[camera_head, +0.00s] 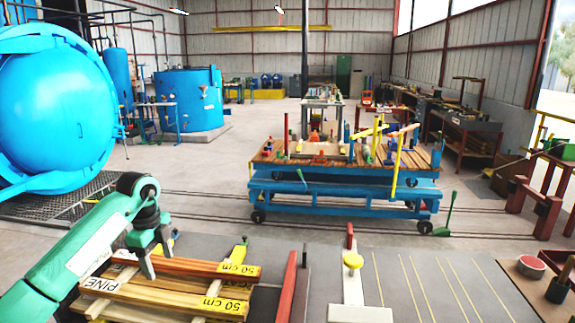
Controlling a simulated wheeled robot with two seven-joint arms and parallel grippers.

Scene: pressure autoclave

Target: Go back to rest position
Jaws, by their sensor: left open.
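My left arm comes in from the lower left, and its green gripper (150,262) points down over a stack of wooden planks (165,295). The gripper is open, with its fingertips at or just above the planks; I cannot tell whether they touch. The planks carry a white label reading PINE (100,284) and yellow labels reading 50 cm (238,269). My right gripper is not in view.
A large blue autoclave (55,110) stands at the left, beside a floor grating (60,208). A blue cart (340,195) with a loaded wooden top stands on rails in the middle. Workbenches (470,135) line the right wall.

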